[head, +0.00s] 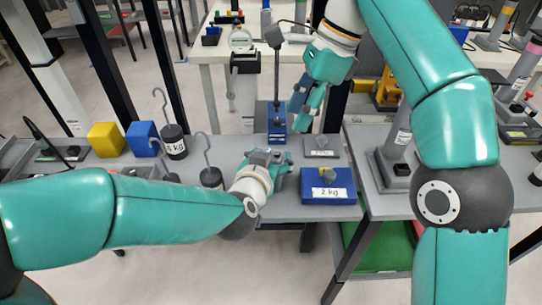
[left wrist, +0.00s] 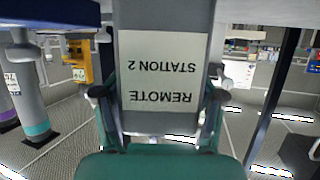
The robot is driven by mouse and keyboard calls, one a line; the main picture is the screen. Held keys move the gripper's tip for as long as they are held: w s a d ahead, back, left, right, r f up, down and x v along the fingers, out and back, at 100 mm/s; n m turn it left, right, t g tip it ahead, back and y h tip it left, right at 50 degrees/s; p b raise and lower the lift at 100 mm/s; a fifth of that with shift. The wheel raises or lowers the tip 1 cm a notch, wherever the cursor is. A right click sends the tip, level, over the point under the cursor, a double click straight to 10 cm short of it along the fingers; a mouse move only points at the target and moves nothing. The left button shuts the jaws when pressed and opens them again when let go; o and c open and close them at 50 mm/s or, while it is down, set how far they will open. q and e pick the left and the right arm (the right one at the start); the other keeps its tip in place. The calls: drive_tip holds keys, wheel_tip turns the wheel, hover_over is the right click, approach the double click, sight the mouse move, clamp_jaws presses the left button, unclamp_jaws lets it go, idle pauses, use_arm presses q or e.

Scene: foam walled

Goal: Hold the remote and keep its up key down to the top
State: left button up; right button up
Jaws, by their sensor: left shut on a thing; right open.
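The remote (left wrist: 163,82) fills the middle of the left wrist view. It is a grey body with a pale label reading "REMOTE STATION 2", upside down there. My left gripper (left wrist: 160,102) is shut on it, one finger at each side. In the head view my left gripper (head: 279,165) is above the grey bench, and the remote is mostly hidden there. Its keys cannot be made out. My right gripper (head: 302,108) is open and empty, pointing down above and behind the left one, beside a blue base (head: 277,128) with a dark post.
A blue block labelled 2 kg (head: 327,186) is at the bench's front, right of my left gripper. Dark hooked weights (head: 174,143), a yellow cube (head: 106,140) and a blue cube (head: 142,138) stand left. A grey post (head: 402,150) stands right.

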clamp_jaws()
idle(1.2)
